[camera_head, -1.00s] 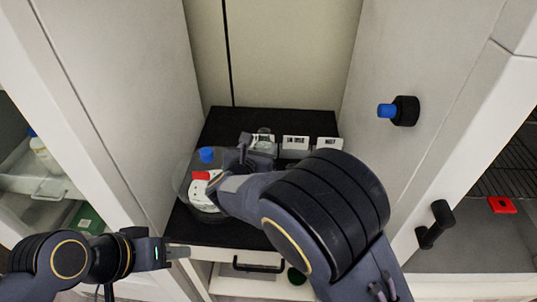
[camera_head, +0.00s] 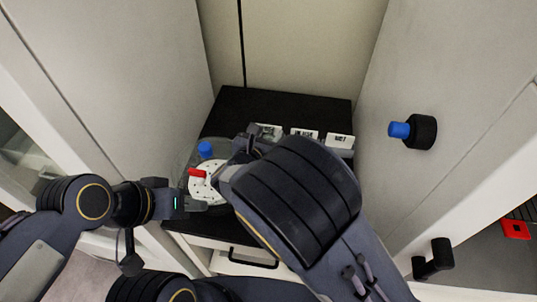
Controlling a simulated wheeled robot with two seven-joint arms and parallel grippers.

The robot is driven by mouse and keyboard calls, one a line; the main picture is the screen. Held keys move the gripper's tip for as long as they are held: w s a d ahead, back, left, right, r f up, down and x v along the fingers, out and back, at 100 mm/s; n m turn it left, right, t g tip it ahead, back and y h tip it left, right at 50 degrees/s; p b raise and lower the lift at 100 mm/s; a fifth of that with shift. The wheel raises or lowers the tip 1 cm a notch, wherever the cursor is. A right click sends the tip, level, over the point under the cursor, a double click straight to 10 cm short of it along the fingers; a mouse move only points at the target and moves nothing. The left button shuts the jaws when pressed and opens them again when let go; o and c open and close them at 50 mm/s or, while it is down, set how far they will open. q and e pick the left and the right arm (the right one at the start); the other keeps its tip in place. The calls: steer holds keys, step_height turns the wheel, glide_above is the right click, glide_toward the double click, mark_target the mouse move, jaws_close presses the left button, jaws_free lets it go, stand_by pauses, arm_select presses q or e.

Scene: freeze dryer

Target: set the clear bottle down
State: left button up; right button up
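My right gripper (camera_head: 243,146) is over the black worktop (camera_head: 285,107), beside the round clear vessel with a white perforated disc (camera_head: 207,192). My own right forearm covers much of that gripper, so its fingers and anything between them cannot be made out. I cannot pick out the clear bottle with certainty; it may be hidden behind the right gripper and wrist. My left gripper (camera_head: 203,204) is at the front left edge of the worktop, close to the vessel's near side. No object shows in it, and the gap between its fingers is not clear.
A blue knob (camera_head: 205,149) and a red valve (camera_head: 197,173) are at the vessel. Several white labelled holders (camera_head: 339,141) stand along the worktop's right side. Pale walls flank the worktop. A black-and-blue knob (camera_head: 413,131) sticks out from the right one. The worktop's back is clear.

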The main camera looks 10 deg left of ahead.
jaws_close()
